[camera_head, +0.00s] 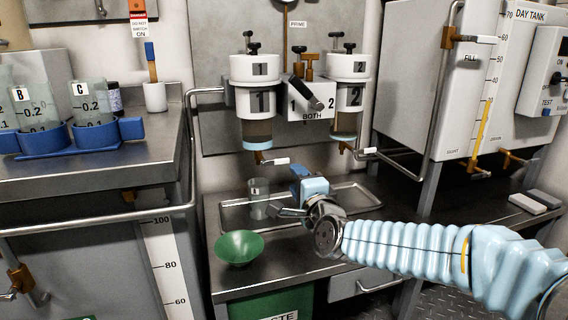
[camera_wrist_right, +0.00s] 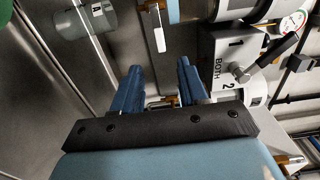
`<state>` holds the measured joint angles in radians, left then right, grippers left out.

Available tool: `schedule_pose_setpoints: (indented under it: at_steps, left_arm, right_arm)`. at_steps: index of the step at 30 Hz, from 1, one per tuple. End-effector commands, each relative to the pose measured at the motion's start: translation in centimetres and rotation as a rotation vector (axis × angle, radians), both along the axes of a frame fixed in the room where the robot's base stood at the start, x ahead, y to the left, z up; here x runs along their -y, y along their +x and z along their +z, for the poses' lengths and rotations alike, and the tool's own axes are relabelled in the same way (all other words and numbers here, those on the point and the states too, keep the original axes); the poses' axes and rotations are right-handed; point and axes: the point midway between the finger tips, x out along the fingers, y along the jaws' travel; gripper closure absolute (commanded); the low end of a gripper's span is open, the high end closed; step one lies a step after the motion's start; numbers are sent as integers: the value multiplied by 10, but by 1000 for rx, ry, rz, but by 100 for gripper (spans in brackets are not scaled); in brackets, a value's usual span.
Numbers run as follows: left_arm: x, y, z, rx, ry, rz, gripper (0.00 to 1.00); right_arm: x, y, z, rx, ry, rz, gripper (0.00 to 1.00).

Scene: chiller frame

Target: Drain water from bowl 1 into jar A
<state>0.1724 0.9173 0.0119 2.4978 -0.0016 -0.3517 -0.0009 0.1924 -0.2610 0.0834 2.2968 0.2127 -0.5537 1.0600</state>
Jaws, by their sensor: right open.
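Bowl 1 (camera_head: 257,132) hangs on the filter unit, with brownish liquid above a light blue band. Under it is a brass drain valve (camera_head: 260,157) with a white lever (camera_head: 277,161) lying sideways to the right. Clear jar A (camera_head: 259,199) stands upright in the metal tray below the valve and also shows in the right wrist view (camera_wrist_right: 84,22); I see no clear water level. My right gripper (camera_head: 299,171) is open below and right of the lever. In the wrist view the white lever (camera_wrist_right: 160,40) lies beyond its blue fingers (camera_wrist_right: 158,70). My left gripper is out of view.
Bowl 2 (camera_head: 345,122) hangs right of bowl 1, with a selector handle (camera_head: 310,95) between. A green funnel (camera_head: 239,247) sits at the front. Jars B (camera_head: 36,105) and C (camera_head: 90,104) stand in a blue rack at left. A metal rail (camera_head: 192,150) edges that counter.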

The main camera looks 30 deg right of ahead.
Motion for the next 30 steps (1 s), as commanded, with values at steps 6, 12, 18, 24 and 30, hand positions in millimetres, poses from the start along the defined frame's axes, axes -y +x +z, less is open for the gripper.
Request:
schedule_pose_setpoints:
  at_steps: [6, 12, 18, 24, 30]
  left_arm:
    - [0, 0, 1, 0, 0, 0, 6]
    - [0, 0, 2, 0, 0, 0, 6]
    - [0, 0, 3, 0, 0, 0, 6]
    - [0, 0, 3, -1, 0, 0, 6]
    - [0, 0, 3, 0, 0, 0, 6]
  right_arm:
    - [12, 52, -1, -2, 1, 0, 57]
    - [20, 84, 0, 0, 1, -1, 57]
    - [23, 96, 0, 1, 1, 0, 57]
    - [23, 97, 0, 1, 1, 0, 57]
    - [23, 97, 0, 1, 1, 0, 80]
